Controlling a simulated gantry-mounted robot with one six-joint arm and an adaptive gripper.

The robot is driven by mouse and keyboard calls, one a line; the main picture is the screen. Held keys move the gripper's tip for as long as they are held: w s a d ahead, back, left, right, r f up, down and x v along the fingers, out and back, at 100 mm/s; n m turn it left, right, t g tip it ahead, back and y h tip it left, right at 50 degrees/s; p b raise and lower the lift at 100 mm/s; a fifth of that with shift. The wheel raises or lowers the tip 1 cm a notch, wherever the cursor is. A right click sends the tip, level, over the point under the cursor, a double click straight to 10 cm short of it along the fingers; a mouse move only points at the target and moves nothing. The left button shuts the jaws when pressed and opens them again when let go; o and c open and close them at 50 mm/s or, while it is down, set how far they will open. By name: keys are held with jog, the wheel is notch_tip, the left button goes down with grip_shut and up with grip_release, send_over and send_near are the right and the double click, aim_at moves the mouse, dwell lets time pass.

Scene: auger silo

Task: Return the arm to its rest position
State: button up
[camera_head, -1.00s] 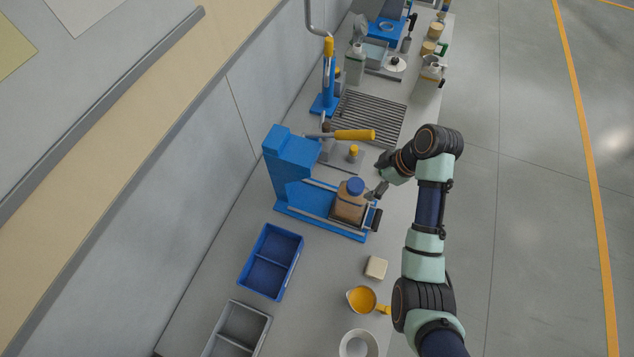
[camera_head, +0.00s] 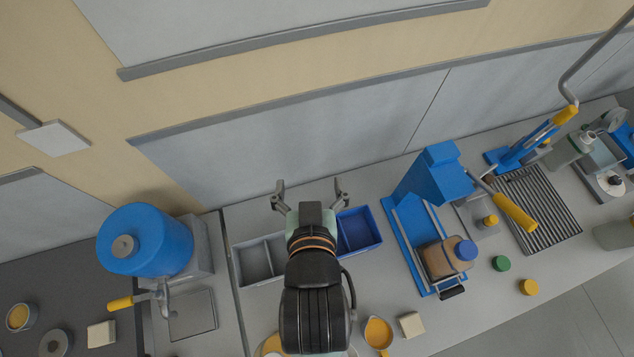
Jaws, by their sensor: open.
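My gripper (camera_head: 309,194) is open and empty, with its two fingers spread wide and pointing toward the wall. In the picture it lies over the back of the bench, between the grey divided tray (camera_head: 243,266) and the blue divided bin (camera_head: 372,238), and it covers part of each. My arm rises from the bottom of the view, folded, and hides some of the bench beneath it.
A blue silo (camera_head: 150,240) with a yellow-handled crank stands at left. At right, a blue press (camera_head: 436,172) with a yellow lever holds a brown jar (camera_head: 437,262) with a blue cap. A yellow jug (camera_head: 378,333) and a pale block (camera_head: 411,325) lie near the front.

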notch_tip(320, 180, up, 14)
jog(key=p, duration=1.4)
jog(key=shift+r+p, duration=0.25)
jog(key=shift+p, duration=0.05)
jog(key=shift+d, duration=0.1)
